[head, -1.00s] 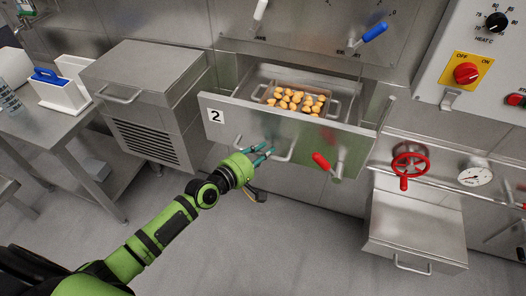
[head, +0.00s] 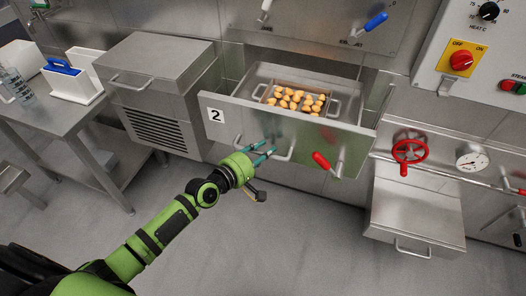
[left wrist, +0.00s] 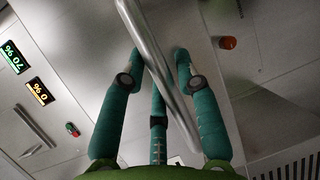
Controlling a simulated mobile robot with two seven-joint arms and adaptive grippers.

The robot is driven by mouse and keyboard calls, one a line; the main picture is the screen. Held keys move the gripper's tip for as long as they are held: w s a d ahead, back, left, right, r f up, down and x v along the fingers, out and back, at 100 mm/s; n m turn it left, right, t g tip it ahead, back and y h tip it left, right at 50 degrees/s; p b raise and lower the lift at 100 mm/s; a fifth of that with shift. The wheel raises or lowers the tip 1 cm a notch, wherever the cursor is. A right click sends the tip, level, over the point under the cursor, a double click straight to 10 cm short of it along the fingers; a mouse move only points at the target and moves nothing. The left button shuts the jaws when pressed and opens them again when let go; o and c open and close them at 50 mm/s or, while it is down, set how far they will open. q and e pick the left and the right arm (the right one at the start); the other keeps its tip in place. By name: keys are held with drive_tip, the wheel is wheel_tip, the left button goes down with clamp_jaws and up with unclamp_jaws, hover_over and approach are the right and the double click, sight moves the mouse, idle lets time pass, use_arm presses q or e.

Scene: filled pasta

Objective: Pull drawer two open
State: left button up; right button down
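Drawer two (head: 300,127) is a steel drawer with a "2" label (head: 216,115), standing well out from the counter in the head view. Its bar handle (head: 288,152) is on the front. My left gripper (head: 268,149) is at the handle, with teal fingers on both sides of the bar. In the left wrist view the handle bar (left wrist: 141,32) runs diagonally between the fingers (left wrist: 160,65). The fingers look closed around it, though exact contact is hard to see. My right gripper is out of view.
A pan of filled pasta (head: 296,99) sits behind the drawer front. A red valve wheel (head: 409,151) and a steel box (head: 415,215) stand to the right. The floor (head: 290,240) before the drawer is clear.

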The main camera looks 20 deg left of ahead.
use_arm(q)
drive_tip(key=v, duration=1.2)
idle(0.5)
drive_tip(key=s+a+f+m+g+y, duration=0.2)
drive_tip(key=s+f, duration=0.2)
drive_tip(key=f, duration=0.6)
drive_tip(key=s+a+f+m+g+y, duration=0.2)
drive_tip(key=s+a+f+m, duration=0.1)
drive_tip(key=f, duration=0.7)
drive_tip(key=s+a+f+m+g+y, duration=0.15)
drive_tip(key=s+f, duration=0.25)
drive_tip(key=f, duration=0.6)
drive_tip(key=s+d+f+m+g, duration=0.1)
drive_tip(key=s+f+m+g, duration=0.1)
drive_tip(key=s+f, duration=0.3)
drive_tip(key=s+d+f+m+g, duration=0.2)
drive_tip(key=s+f+m+g, duration=0.1)
drive_tip(key=s, duration=0.9)
drive_tip(key=s+d+f+m+g+y, duration=0.1)
drive_tip(key=s+d+f+m+g, duration=0.1)
drive_tip(key=s+f+m, duration=0.3)
drive_tip(key=s+f+g, duration=0.1)
drive_tip(key=s+f, duration=0.1)
drive_tip(key=s, duration=0.2)
drive_tip(key=shift+s+d, duration=0.15)
drive_tip(key=shift+s, duration=0.05)
